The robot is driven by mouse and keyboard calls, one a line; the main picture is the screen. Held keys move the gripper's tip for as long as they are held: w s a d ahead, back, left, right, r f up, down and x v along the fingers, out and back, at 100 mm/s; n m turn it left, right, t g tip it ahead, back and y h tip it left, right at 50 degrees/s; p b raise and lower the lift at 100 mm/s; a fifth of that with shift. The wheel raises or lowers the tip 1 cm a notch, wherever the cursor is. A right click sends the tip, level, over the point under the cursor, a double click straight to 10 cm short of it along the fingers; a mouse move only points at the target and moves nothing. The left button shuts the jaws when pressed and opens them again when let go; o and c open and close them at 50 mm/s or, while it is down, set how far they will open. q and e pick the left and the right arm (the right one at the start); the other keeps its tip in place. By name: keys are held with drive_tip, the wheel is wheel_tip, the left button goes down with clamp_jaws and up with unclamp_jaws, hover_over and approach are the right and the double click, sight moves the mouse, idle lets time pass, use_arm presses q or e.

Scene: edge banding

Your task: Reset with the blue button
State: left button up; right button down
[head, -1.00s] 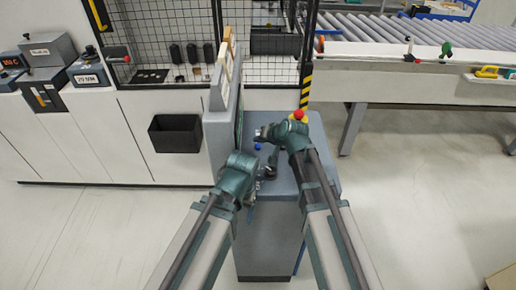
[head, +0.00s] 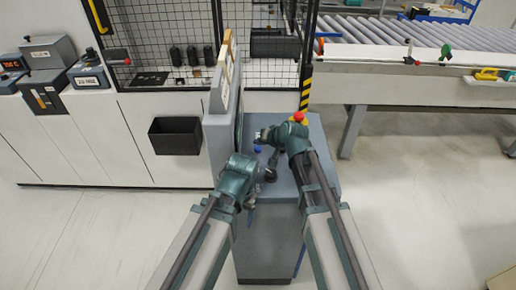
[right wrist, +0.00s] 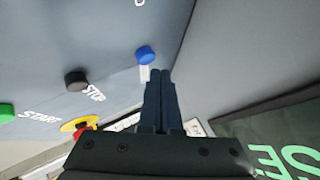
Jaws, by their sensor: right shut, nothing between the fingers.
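The blue button (head: 257,149) is on the sloped top of the grey control console (head: 322,165). It also shows in the right wrist view (right wrist: 145,56). My right gripper (right wrist: 160,74) is shut and empty. In that view its fingertips lie just below and right of the blue button, very close to it; I cannot tell whether they touch. In the head view my right gripper (head: 262,136) is beside the button. My left gripper (head: 251,214) is low by the console's near side, mostly hidden by its wrist, and its jaws are unclear.
In the right wrist view, a black STOP button (right wrist: 76,80), a green START button (right wrist: 6,112) and a red emergency stop (right wrist: 84,133) on yellow share the panel. An upright screen with green lettering (right wrist: 285,160) stands close. A roller conveyor (head: 400,35) is at the back right.

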sight(259, 152)
idle(0.8)
drive_tip(key=shift+f+b, duration=0.4)
drive_tip(key=shift+b, duration=0.05)
drive_tip(key=shift+f+b, duration=0.45)
idle(0.6)
drive_tip(key=shift+r, duration=0.1)
drive_tip(key=shift+r+p, duration=0.8)
drive_tip(key=shift+p, duration=0.1)
wheel_tip(259, 152, up, 5)
drive_tip(key=p, duration=0.5)
